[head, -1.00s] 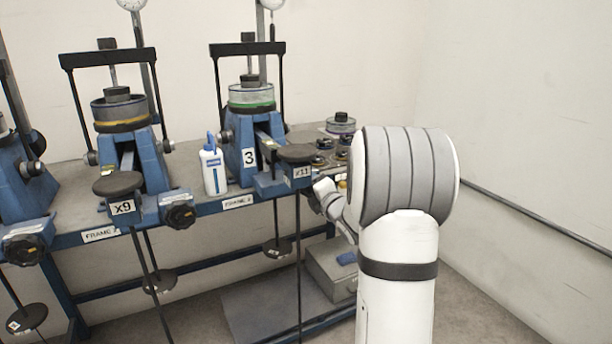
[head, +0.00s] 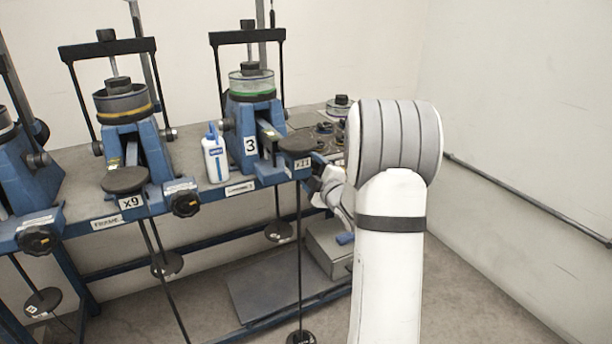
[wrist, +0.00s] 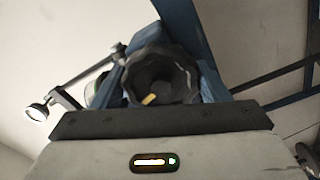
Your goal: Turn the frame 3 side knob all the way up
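Frame 3 (head: 240,115) is a blue stand with a white "3" label, left of my arm in the head view. Frame 3's side knob is hidden in the head view, behind my arm. The fingers cannot be made out, so I cannot tell whether they are open or touch the knob.
A white bottle with a blue cap (head: 215,155) stands on the bench left of frame 3. The "x9" frame (head: 130,145) with its own black side knob (head: 185,203) is further left. Dark round weights (head: 325,130) lie behind my wrist. Floor at right is clear.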

